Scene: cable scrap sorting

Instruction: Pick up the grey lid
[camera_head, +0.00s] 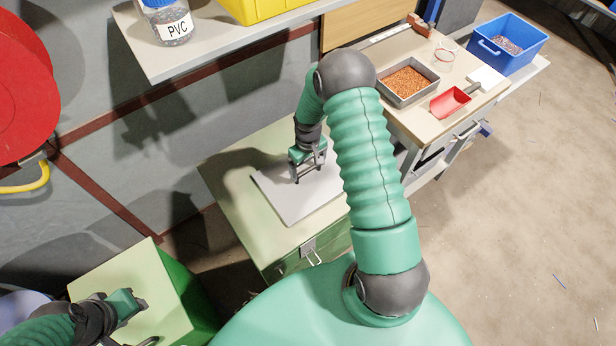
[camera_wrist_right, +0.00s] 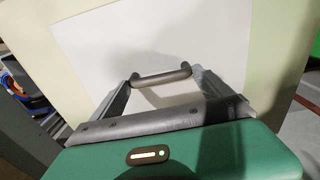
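The grey lid (camera_head: 290,207) is a flat light grey plate lying on the pale green top of a green chest. It fills much of the right wrist view (camera_wrist_right: 100,50), where its dark bar handle (camera_wrist_right: 162,77) stands up from it. My right gripper (camera_head: 308,174) points down over the lid. Its two fingers are apart, with the handle between or just beyond their tips; contact cannot be told. My left gripper (camera_head: 141,301) is at the lower left, over a second green box, well away from the lid; its finger opening is unclear.
The green chest (camera_head: 225,167) has a latch on its front. The second green box (camera_head: 150,262) stands at lower left. A shelf (camera_head: 150,65) overhangs the upper left.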

